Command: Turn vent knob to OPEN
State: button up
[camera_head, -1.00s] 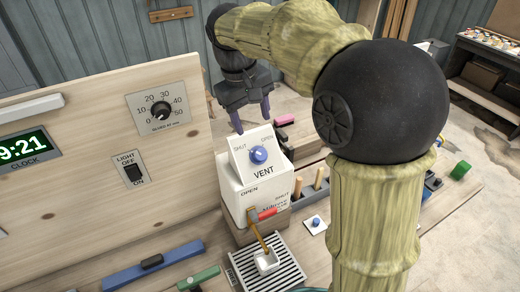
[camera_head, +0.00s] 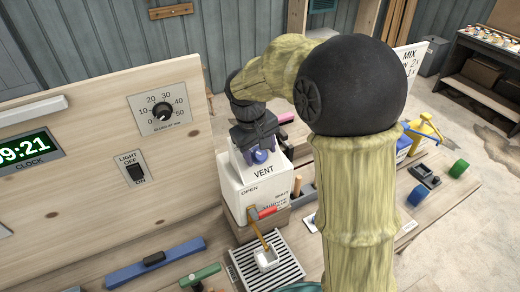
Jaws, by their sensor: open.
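The vent knob (camera_head: 261,156) is a round blue-purple knob on the sloped top face of a white box (camera_head: 240,198) marked VENT. My gripper (camera_head: 257,150) is right at the knob, pointing down, with its purple fingers around or just in front of it. The fingers are open; I cannot tell whether they touch the knob. My gripper hides the SHUT and OPEN words beside the knob and the knob's pointer.
Below the box is a red-handled tap (camera_head: 266,212) marked OPEN and SHUT, above a slotted drip tray (camera_head: 285,268). A wooden panel (camera_head: 90,215) with a dial (camera_head: 162,110) and light switch (camera_head: 135,172) stands at left. Tools lie on the bench to the right.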

jog(key=shift+a, duration=0.1)
jog(key=c, duration=0.8)
